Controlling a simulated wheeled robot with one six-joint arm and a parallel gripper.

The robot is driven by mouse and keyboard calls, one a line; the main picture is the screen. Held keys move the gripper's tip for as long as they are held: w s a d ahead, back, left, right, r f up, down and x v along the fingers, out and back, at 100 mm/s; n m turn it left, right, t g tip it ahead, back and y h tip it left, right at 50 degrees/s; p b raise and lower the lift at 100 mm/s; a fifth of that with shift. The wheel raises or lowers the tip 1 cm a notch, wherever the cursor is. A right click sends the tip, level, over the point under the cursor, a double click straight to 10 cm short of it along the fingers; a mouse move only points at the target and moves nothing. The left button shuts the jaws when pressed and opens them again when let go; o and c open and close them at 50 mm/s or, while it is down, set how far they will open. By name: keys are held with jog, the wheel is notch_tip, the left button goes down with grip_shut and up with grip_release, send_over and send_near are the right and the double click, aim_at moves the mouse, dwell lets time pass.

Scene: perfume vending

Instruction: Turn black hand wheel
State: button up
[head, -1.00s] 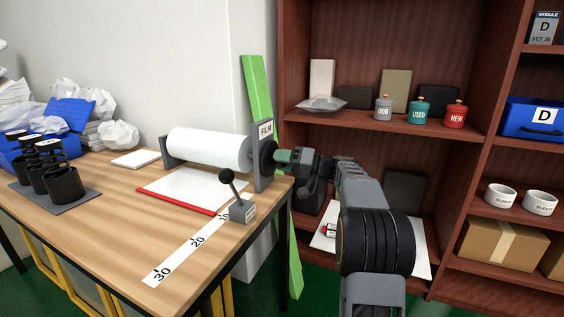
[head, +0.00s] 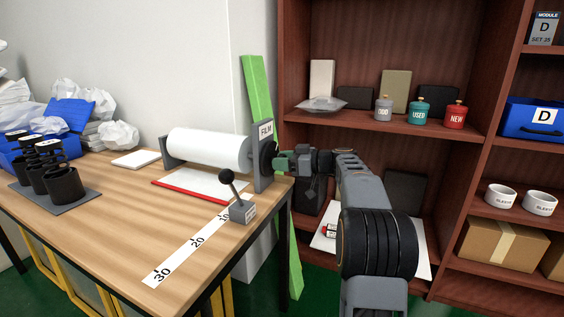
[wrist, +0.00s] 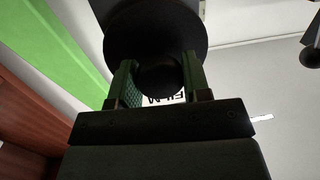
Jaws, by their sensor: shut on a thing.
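The black hand wheel (head: 267,157) is on the right end of the film stand, mostly edge-on in the head view. In the wrist view the wheel (wrist: 155,32) is a dark round disc at the top, with a round black knob (wrist: 160,78) below it. My gripper (head: 284,160) reaches the wheel from the right. In the wrist view its green-padded fingers (wrist: 160,84) lie on both sides of the knob and are shut on it. The white film roll (head: 208,149) sits between grey brackets. A white sheet with a red front edge (head: 190,191) lies before it.
A black-knobbed lever on a grey block (head: 241,212) stands in front of the roll by a numbered strip (head: 185,250). A green board (head: 257,85) leans behind the wheel. Shelves with jars (head: 419,111) stand right. Black cups (head: 64,185) stand at left.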

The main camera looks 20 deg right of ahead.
jog(key=n, duration=0.4)
jog(key=shift+h, duration=0.3)
jog(key=shift+a+n+t+h, duration=0.1)
jog(key=shift+n+t+h, duration=0.25)
jog(key=shift+n, duration=1.25)
jog(key=shift+f, duration=0.1)
jog(key=o, duration=0.9)
jog(key=shift+s, duration=0.1)
jog(key=p+v, duration=0.2)
jog(key=v, duration=1.2)
jog(key=shift+p, duration=0.4)
jog(key=shift+a, duration=0.1)
